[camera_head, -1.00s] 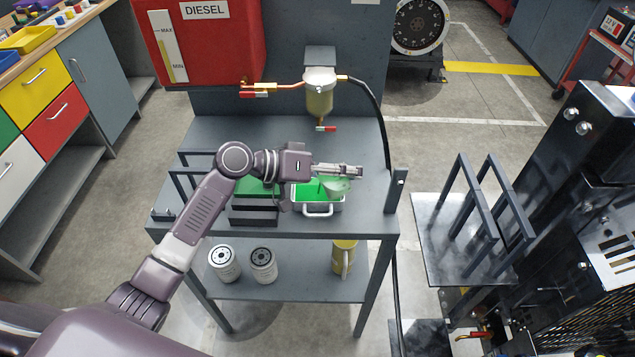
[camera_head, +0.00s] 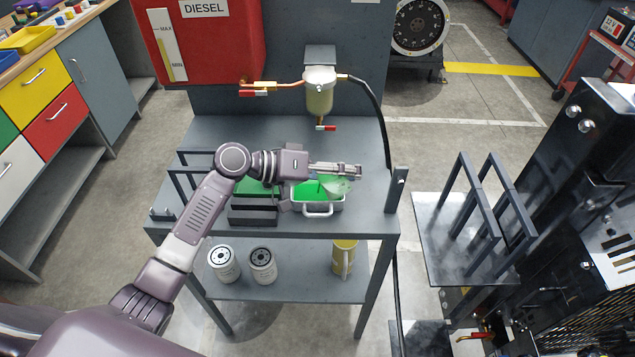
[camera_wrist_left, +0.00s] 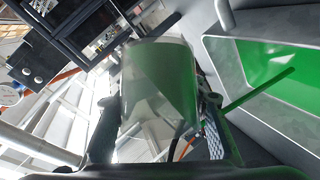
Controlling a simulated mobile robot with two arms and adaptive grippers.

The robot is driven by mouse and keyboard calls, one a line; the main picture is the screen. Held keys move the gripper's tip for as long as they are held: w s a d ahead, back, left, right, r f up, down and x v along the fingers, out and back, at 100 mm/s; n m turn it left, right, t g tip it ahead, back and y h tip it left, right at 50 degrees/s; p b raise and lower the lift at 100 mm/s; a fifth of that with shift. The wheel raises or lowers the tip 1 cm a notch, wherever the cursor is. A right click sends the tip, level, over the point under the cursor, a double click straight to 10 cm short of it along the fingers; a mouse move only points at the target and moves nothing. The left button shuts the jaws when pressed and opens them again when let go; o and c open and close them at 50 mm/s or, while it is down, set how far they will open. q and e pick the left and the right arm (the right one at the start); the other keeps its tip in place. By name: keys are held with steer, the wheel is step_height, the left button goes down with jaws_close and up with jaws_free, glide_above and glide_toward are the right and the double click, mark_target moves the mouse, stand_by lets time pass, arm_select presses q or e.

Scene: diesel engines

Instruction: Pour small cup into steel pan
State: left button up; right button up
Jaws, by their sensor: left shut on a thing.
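My left gripper (camera_head: 352,170) is shut on a small translucent cup (camera_head: 338,186) and holds it tilted above the right part of the steel pan. The cup also shows in the left wrist view (camera_wrist_left: 160,85), where it looks clear with a green tint. The steel pan (camera_head: 318,210) stands on the cart top with its handle toward me and has bright green liquid inside. Its grey wall shows in the left wrist view (camera_wrist_left: 222,58). A thin green streak (camera_wrist_left: 260,90) runs between the cup and the pan. My right gripper is out of view.
A dark slotted block (camera_head: 253,214) stands just left of the pan. A filter bowl (camera_head: 320,95) with a red-handled tap hangs behind. Two white filters (camera_head: 262,265) and a yellow jug (camera_head: 343,258) stand on the lower shelf. The cart top's back half is clear.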

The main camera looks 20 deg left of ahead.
arm_select(q)
steer(key=shift+f, duration=0.15)
stand_by(0.3)
steer(key=shift+r+n+h, duration=0.4)
steer(key=shift+n+h, duration=0.2)
steer(key=shift+n, duration=0.2)
stand_by(0.6)
steer(key=shift+w+a+r+n+h+p, duration=0.15)
steer(key=shift+r+n+h+p, duration=0.35)
steer(key=shift+r+p, duration=0.45)
stand_by(0.3)
steer(key=shift+r, duration=0.3)
steer(key=r, duration=0.1)
steer(key=r+n, duration=0.1)
steer(key=w+a+r+p, duration=0.1)
steer(key=shift+a+r+n+h, duration=0.1)
steer(key=shift+r+n+h, duration=0.15)
steer(key=shift+n+h, duration=0.15)
stand_by(0.6)
steer(key=shift+a+r+n+h+p, duration=0.15)
steer(key=shift+r+n+h+p, duration=0.2)
steer(key=shift+r+n, duration=0.5)
stand_by(0.4)
